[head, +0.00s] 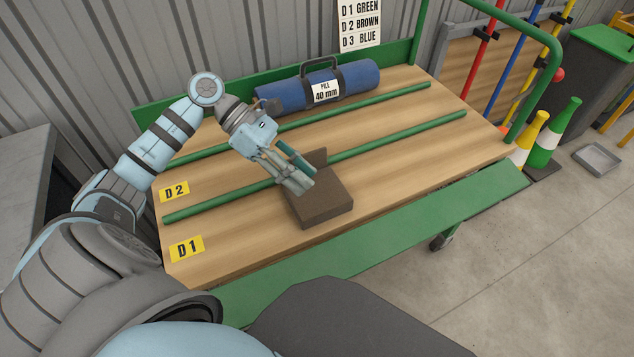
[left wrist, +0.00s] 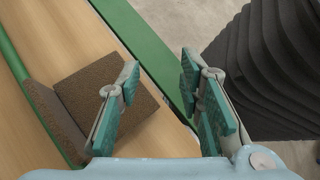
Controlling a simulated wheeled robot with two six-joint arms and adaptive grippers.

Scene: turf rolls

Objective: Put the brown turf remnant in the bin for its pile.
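The brown turf remnant (head: 322,205) lies on the cart deck in the front lane, D1. It has a flat slab and an upright flap at its back, beside the front green bar. It also shows in the left wrist view (left wrist: 85,90), partly behind a finger. My left gripper (head: 306,182) hangs over the remnant; whether it touches it I cannot tell. Its fingers are apart in the left wrist view (left wrist: 160,95), with nothing gripped between them. My right gripper is not in view.
A blue roll (head: 361,78) labelled "PILE 40 mm" lies in the back lane. Green bars (head: 400,138) divide the cart deck (head: 225,245). A sign (head: 359,22) reads D1 green, D2 brown, D3 blue. A green-lidded dark bin (head: 575,65) and cones (head: 552,130) stand at right.

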